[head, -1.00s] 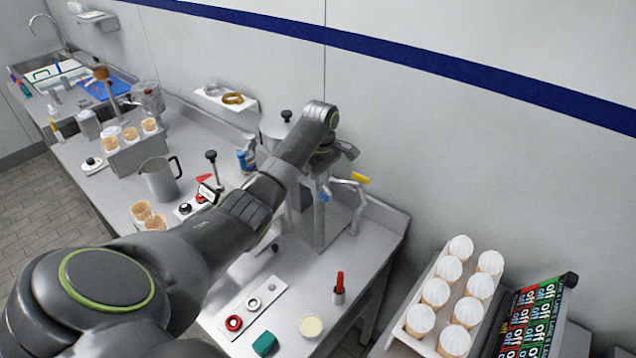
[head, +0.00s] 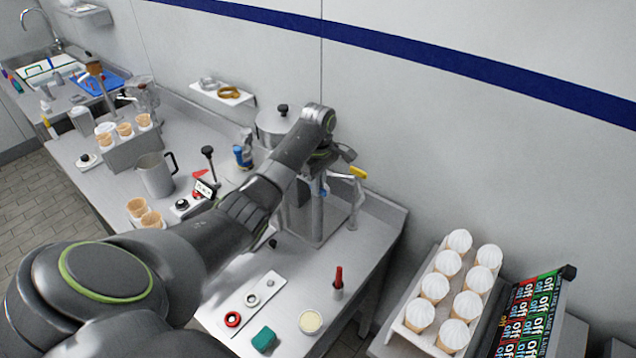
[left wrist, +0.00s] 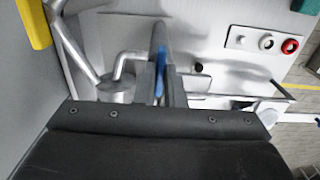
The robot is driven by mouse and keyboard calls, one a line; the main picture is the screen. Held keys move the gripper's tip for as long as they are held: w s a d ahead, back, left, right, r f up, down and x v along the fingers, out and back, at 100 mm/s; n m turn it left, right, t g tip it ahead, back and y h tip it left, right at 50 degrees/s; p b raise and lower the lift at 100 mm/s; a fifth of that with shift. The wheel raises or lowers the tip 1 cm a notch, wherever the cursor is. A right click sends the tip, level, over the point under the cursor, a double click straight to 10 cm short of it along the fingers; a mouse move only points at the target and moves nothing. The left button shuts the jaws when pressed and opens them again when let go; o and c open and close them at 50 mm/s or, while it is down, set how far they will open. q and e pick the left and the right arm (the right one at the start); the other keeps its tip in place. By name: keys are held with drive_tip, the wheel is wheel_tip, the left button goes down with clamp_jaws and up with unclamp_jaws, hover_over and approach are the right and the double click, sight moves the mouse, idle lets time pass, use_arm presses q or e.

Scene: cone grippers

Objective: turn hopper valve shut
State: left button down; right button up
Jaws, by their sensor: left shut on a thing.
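A blue valve handle (head: 325,187) sits on the metal pipework on the back right of the steel counter, below and beside the lidded steel pot (head: 277,125). My left gripper (head: 324,172) reaches down to it from above, mostly covered by its own wrist in the head view. In the left wrist view the blue handle (left wrist: 160,60) lies between the two grey fingers (left wrist: 160,82), which are shut on it. A second valve with a yellow handle (head: 358,172) stands just to the right; it also shows in the left wrist view (left wrist: 32,22). My right gripper is not seen.
A white plate with a red ring (head: 232,319), a teal block (head: 264,339), a cream-topped cup (head: 309,321) and a red-handled tool (head: 338,280) are at the counter's front. A rack of white-topped cones (head: 435,285) stands right. The wall is close behind the valves.

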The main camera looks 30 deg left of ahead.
use_arm(q)
drive_tip(key=shift+a, duration=0.1)
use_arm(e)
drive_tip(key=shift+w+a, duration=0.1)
use_arm(q)
drive_tip(key=shift+m, duration=1)
drive_tip(key=m, duration=1.5)
drive_tip(key=shift+r+m, duration=0.1)
drive_tip(key=shift+m, duration=0.3)
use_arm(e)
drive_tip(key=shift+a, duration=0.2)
use_arm(q)
drive_tip(key=c, duration=1.5)
unclamp_jaws()
drive_tip(key=shift+w, duration=0.1)
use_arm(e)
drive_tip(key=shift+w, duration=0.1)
